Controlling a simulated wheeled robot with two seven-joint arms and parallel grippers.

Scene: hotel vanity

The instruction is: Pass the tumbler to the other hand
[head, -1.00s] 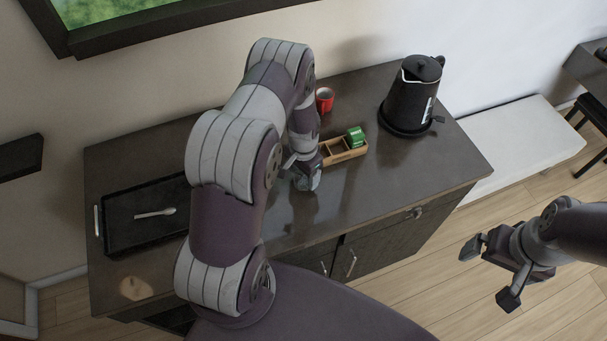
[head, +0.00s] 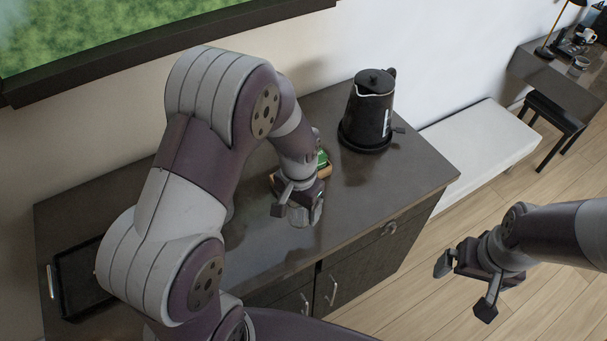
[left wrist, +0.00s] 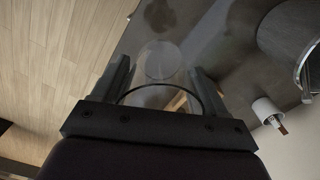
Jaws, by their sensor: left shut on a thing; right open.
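The tumbler (head: 306,214) is clear glass and hard to make out against the dark counter. My left gripper (head: 298,206) is shut on it, over the counter in front of the wooden box. In the left wrist view the tumbler (left wrist: 160,62) shows as faint round outlines between the two fingers of the left gripper (left wrist: 158,75). I cannot tell how high it is above the counter. My right gripper (head: 464,287) is open and empty, off the counter's right side above the floor, well apart from the tumbler.
A black kettle (head: 368,112) stands at the counter's back right. The wooden box (head: 325,172) with green packets is partly hidden behind my left wrist. A dark tray (head: 72,285) lies at the left. A white bench (head: 482,145) and a desk stand beyond. The counter's front right is clear.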

